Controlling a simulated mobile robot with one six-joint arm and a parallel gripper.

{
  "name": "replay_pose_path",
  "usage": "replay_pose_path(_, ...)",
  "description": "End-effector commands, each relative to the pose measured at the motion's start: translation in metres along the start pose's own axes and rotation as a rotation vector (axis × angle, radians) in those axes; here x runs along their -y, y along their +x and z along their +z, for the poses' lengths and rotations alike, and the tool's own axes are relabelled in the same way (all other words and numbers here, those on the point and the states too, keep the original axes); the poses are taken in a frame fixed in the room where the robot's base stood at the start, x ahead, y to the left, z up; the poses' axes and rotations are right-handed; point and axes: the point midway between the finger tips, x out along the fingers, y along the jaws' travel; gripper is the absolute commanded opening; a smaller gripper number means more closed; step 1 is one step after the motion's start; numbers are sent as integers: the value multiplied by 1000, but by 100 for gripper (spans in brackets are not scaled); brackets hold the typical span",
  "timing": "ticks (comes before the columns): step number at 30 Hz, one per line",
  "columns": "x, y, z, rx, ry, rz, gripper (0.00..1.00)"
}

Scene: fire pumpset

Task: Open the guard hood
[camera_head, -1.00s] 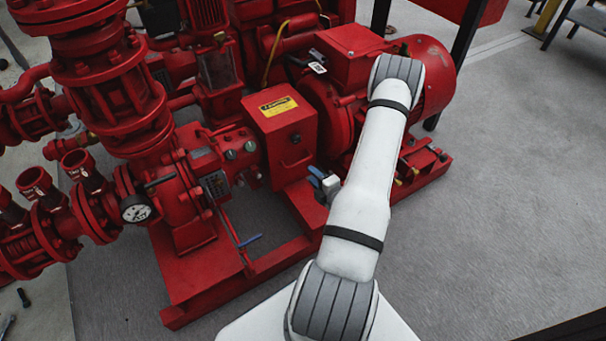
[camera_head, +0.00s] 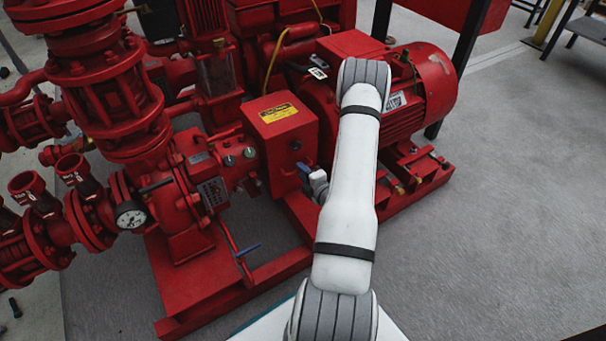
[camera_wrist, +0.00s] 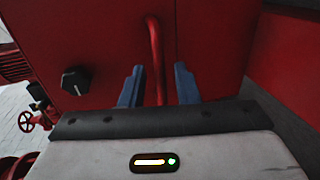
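The guard hood (camera_head: 282,128) is a red box with a yellow label on top, in the middle of the pumpset in the head view. It appears closed. In the wrist view its front face (camera_wrist: 105,45) fills much of the picture, with a red bar handle (camera_wrist: 153,38) running up and down. My gripper (camera_wrist: 158,75) has blue fingers, open, one on each side of the handle, with gaps visible. I cannot tell how deep the handle sits between them. In the head view my gripper (camera_head: 306,172) is at the hood's lower right front, and the handle is not clearly visible.
A black knob (camera_wrist: 75,80) is left of the handle. The red motor (camera_head: 425,85) stands right of the hood, and the pump with its gauge (camera_head: 131,215) stands left.

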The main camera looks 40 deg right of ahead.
Motion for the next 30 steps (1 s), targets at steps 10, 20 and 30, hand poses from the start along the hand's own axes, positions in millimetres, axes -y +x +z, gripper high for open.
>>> replay_pose_path(10, 0, 0, 0, 0, 0, 0, 0)
replay_pose_path(20, 0, 0, 0, 1, 0, 0, 0)
replay_pose_path(30, -9, -9, 6, 11, 2, -26, 0)
